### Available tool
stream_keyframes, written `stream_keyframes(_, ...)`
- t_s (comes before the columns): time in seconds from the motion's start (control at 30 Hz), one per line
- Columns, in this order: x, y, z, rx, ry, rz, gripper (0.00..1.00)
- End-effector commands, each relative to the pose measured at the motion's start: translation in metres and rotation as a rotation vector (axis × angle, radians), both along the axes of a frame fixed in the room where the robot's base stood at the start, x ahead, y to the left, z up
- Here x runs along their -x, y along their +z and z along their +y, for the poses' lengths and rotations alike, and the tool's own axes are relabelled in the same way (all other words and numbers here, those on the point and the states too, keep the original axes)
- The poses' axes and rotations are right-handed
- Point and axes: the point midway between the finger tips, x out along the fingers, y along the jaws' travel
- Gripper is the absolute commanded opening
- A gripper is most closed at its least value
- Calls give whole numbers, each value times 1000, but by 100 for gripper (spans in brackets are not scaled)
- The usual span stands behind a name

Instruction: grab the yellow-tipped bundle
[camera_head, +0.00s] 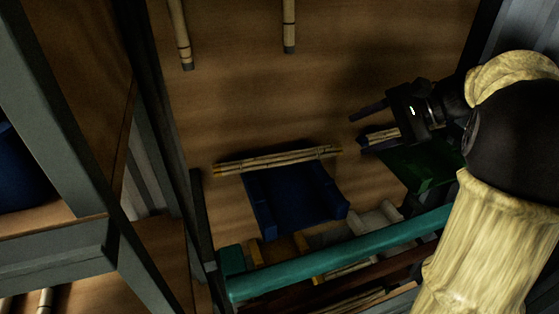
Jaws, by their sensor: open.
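A long bundle of pale canes (275,160) with yellowish ends lies across the back of a blue holder (290,195), left of my gripper. A shorter-looking pale bundle (382,137) lies at the back of a green holder (425,165), partly hidden by my gripper. My gripper (357,130) is open above the green holder, its fingers pointing left. One dark finger shows clear of the bundle there; the other is hard to tell from the dark surroundings. I cannot tell whether it touches that bundle. The tip colour of that bundle is not clear.
A teal bar (335,259) runs across the front, with a grey holder (372,220) and more canes (345,272) behind and below it. Two cane ends (289,28) hang in at the top. A grey frame (75,130) stands at left. The brown surface behind the holders is clear.

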Motion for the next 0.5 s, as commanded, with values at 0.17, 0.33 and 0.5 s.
stream_keyframes(0.17, 3, 5, 5, -89, -98, 125, 55)
stream_keyframes(0.33, 3, 5, 5, -93, -104, 133, 55)
stream_keyframes(0.5, 3, 5, 6, -92, -103, 132, 55)
